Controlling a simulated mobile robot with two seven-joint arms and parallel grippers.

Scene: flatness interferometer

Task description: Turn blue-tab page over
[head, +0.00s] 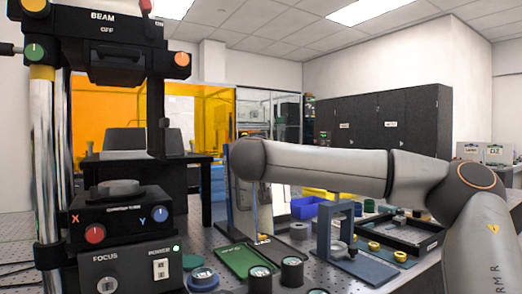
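I cannot make out a page with a blue tab in the head view. My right arm comes in from the right and reaches across the middle to a rounded joint. Beyond that joint I see no clear gripper fingers, so what they do is hidden. My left arm and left gripper do not show.
The black interferometer stand (118,225), with knobs and a BEAM panel (112,40), fills the left. On the perforated bench are a green board (240,262), dark round parts (292,272), a blue-grey bracket (340,230), a black tray (415,240) and a blue bin (305,207).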

